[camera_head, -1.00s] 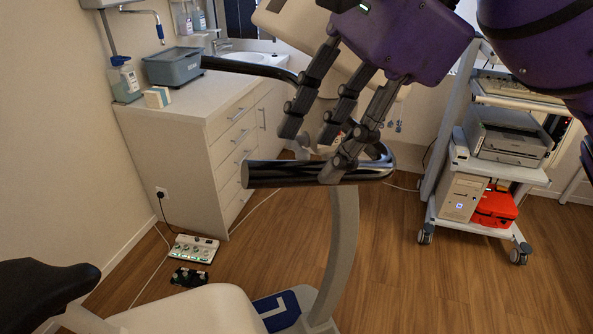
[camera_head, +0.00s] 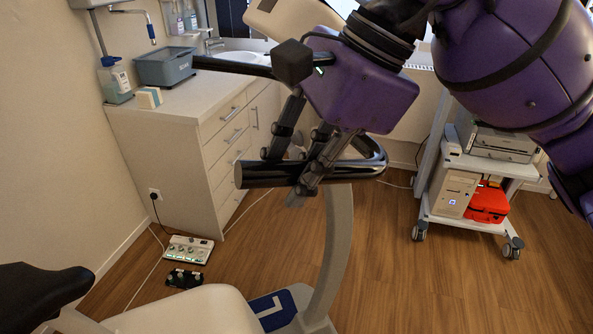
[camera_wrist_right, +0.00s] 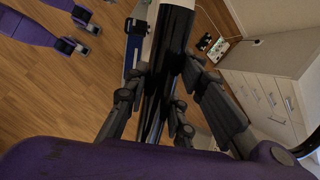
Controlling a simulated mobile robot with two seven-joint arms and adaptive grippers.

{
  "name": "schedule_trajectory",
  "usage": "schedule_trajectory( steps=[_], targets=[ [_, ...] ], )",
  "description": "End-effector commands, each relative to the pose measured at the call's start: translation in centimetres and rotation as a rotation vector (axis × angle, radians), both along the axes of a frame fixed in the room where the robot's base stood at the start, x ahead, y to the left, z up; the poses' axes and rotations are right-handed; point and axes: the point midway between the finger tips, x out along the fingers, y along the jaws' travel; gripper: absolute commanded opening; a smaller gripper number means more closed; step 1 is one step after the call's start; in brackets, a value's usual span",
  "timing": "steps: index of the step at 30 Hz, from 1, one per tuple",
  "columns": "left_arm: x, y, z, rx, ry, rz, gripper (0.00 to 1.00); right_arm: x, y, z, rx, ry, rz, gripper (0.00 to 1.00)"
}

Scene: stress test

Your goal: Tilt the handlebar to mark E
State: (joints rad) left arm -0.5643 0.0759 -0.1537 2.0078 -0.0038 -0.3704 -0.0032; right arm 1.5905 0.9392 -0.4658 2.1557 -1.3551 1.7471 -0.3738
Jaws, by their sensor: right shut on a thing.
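The handlebar (camera_head: 265,174) is a glossy black tube on a pale curved post (camera_head: 336,240) in the head view. Its near grip runs sideways and bends back at the right; a dark far bar (camera_head: 232,66) shows above the counter. My right gripper (camera_head: 302,172) comes down from above and is shut on the near grip, its dark fingers on both sides of the tube. In the right wrist view the tube (camera_wrist_right: 172,50) runs between the fingers (camera_wrist_right: 160,112). No mark E can be made out. My left gripper is not in view.
A white drawer cabinet (camera_head: 172,150) with a grey-blue bin (camera_head: 163,68) stands behind at left. A cart (camera_head: 482,190) with a red case (camera_head: 487,204) stands at right. A pale seat (camera_head: 190,312) and a black part (camera_head: 38,292) are near.

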Motion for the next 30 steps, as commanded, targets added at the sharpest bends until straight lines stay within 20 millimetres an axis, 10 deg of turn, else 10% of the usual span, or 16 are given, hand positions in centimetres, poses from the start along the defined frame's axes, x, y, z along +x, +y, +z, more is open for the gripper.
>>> schedule_trajectory(
  steps=[30],
  targets=[
    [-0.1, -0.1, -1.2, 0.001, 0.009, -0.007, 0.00, 0.6, -1.4, 5.3, 0.350, 0.138, -0.001, 0.00]
  ],
)
